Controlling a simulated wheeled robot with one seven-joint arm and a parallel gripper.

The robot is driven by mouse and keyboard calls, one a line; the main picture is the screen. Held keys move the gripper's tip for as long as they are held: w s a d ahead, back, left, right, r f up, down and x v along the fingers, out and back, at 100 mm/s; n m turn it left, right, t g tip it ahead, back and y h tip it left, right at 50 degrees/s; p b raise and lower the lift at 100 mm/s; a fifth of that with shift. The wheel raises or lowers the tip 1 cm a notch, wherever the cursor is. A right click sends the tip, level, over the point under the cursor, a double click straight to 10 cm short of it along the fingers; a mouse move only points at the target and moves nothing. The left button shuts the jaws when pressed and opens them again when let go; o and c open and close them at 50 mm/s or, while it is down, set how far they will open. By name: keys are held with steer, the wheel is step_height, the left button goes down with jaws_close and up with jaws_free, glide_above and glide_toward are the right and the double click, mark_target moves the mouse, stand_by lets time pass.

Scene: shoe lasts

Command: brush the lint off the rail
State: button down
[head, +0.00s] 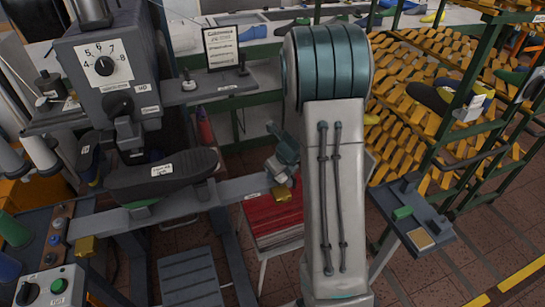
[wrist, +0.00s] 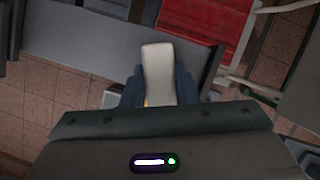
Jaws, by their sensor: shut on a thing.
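The grey rail (head: 190,199) runs across the middle of the head view, from under the dark machine to a yellow block (head: 284,192) near my arm. In the wrist view a grey bar that looks like the rail (wrist: 100,40) passes behind my gripper. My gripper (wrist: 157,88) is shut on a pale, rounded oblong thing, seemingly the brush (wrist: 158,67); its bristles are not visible. In the head view my gripper (head: 284,158) is just above the rail's right end, partly hidden by my arm. I cannot tell whether the brush touches the rail. No lint can be made out.
A dark shoe-shaped piece (head: 160,178) sits on the machine by the rail's left part. A red stack (head: 272,215) lies below the rail's right end. Green racks of yellow lasts (head: 440,110) and a small grey shelf (head: 412,222) stand to the right.

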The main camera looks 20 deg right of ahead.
steer(key=shift+d+f, duration=0.15)
steer(key=shift+d, duration=1.05)
steer(key=shift+a, duration=0.3)
steer(key=a, duration=0.3)
steer(key=shift+a, duration=0.15)
steer(key=shift+a+r+p, duration=0.15)
steer(key=shift+r+p, duration=0.25)
steer(key=shift+p, duration=0.2)
step_height(320, 180, up, 6)
steer(key=p, duration=0.4)
steer(key=shift+f+p, duration=0.2)
steer(key=shift+p, duration=0.1)
steer(key=shift+r, duration=1)
steer(key=shift+f, duration=0.1)
